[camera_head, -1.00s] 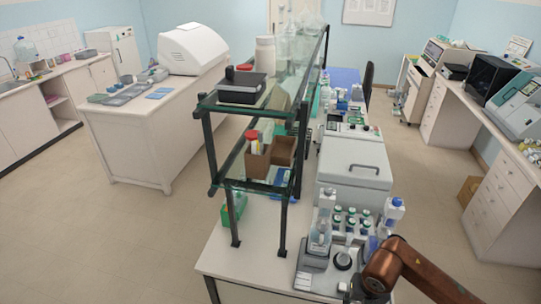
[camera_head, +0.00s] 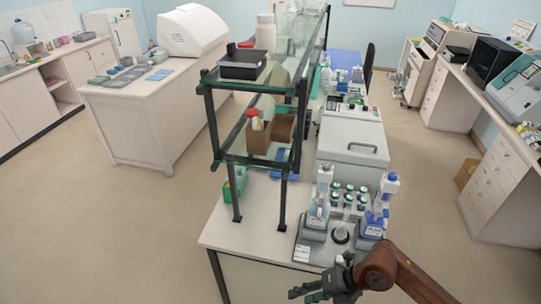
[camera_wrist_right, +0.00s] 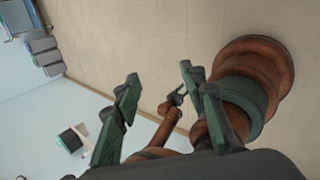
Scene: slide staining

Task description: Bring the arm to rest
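My right arm (camera_head: 395,270) comes in from the lower right in the head view. Its gripper (camera_head: 322,287) hangs at the bottom of the picture, in front of the bench's near edge and apart from the grey staining station. In the right wrist view the gripper (camera_wrist_right: 158,88) has its two green-padded fingers spread, with nothing held between them. Floor and brown arm parts show past the fingers. No left gripper can be made out in the head view.
The bench (camera_head: 228,225) carries a grey station (camera_head: 312,250) with two bottles and several green-capped vials. A white lidded machine (camera_head: 350,150) stands behind. A glass-shelved rack (camera_head: 250,165) rises at left. Open floor (camera_head: 110,240) lies to the left.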

